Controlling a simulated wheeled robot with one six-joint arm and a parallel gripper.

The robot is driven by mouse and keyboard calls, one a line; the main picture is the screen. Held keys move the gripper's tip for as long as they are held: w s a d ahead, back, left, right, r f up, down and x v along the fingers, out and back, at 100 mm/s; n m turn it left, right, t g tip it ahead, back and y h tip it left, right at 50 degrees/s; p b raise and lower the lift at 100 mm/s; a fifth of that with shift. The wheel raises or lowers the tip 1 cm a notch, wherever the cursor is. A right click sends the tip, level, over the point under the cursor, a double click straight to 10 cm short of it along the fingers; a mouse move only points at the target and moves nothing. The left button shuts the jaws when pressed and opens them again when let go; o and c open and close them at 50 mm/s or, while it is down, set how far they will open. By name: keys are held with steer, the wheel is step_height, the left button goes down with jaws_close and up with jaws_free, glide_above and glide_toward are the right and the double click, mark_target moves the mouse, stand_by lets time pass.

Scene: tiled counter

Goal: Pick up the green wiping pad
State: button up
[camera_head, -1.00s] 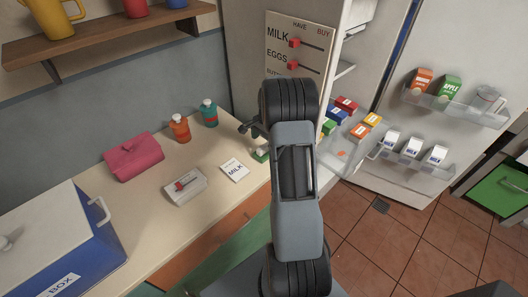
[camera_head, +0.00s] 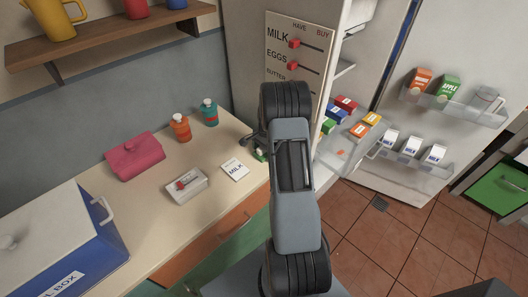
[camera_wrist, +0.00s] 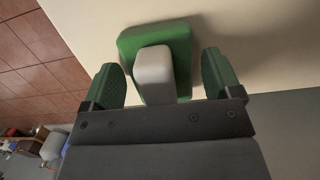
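The green wiping pad (camera_wrist: 128,43) lies on the counter in the wrist view, with a pale grey block-shaped handle (camera_wrist: 154,74) on top. My gripper (camera_wrist: 159,60) is open, one finger on each side of the handle, with a gap on both sides. In the head view a small part of the pad (camera_head: 260,154) shows at the counter's right end. My gripper there (camera_head: 254,143) is mostly hidden behind my arm.
A MILK card (camera_head: 235,170), a white box (camera_head: 187,187), a pink case (camera_head: 134,156) and two bottles, orange (camera_head: 181,127) and teal (camera_head: 209,112), stand left of the pad. The open fridge (camera_head: 345,150) is to the right.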

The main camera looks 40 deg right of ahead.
steer(key=c, duration=0.8)
steer(key=shift+r, duration=0.15)
steer(key=shift+r, duration=0.25)
step_height(320, 180, up, 2)
steer(key=shift+r+b, duration=0.2)
steer(key=shift+b, duration=0.45)
steer(key=s+d+r, duration=0.1)
steer(key=s+r, duration=0.2)
steer(key=s, duration=0.1)
steer(key=s+r+b, duration=0.1)
steer(key=s+r, duration=0.2)
steer(key=s, duration=0.2)
steer(key=s+d+r+b, duration=0.1)
steer(key=s+r, duration=0.3)
steer(key=shift+s+d, duration=0.3)
steer(key=shift+s, duration=0.1)
